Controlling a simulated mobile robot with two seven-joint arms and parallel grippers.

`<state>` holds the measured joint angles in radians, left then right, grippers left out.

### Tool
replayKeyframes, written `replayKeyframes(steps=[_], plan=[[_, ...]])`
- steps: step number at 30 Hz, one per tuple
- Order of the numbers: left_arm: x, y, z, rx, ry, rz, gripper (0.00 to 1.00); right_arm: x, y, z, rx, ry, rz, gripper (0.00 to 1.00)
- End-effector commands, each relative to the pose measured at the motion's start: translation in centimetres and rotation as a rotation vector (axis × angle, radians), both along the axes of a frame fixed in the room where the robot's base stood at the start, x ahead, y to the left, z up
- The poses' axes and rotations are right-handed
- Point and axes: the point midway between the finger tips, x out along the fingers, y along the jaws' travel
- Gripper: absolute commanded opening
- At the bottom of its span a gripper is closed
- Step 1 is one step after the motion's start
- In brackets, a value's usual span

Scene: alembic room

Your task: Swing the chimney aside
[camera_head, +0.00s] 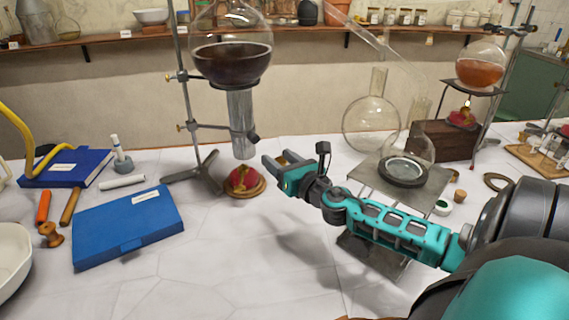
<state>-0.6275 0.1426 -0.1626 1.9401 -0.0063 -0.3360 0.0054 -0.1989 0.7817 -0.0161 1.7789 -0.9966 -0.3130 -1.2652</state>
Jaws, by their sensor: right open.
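The chimney (241,120) is an upright grey metal tube with a small dark knob low on its right side. It hangs on the stand (183,95), directly under a round flask of dark liquid (231,62). A red burner on a round wooden base (244,181) sits on the table below the chimney's lower end. My right gripper (276,163) reaches in from the right. It is open and empty, just right of and a little below the knob, apparently apart from the chimney. My left gripper is out of view.
A metal lift platform (427,191) with a small glass vessel (405,168) stands beside my right arm. A large clear flask (371,125) is behind it. The table's front middle is clear.

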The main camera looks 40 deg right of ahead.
Motion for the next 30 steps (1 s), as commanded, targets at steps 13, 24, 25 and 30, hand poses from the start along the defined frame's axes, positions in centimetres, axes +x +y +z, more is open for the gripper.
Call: replayKeyframes(steps=[13, 24, 25, 30], plan=[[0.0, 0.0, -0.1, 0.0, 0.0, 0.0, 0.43, -1.6, 0.2, 0.0, 0.001, -0.001, -0.001, 0.55], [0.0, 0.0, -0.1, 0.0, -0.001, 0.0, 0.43, 1.0, 6.1, 1.7, -0.122, -0.032, 0.204, 0.29], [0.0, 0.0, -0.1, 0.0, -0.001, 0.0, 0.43, 1.6, 7.9, 2.2, -0.164, -0.043, 0.265, 0.26], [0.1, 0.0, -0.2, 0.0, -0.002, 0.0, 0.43, 3.4, 19.6, 4.4, -0.508, -0.113, 0.674, 0.1]])
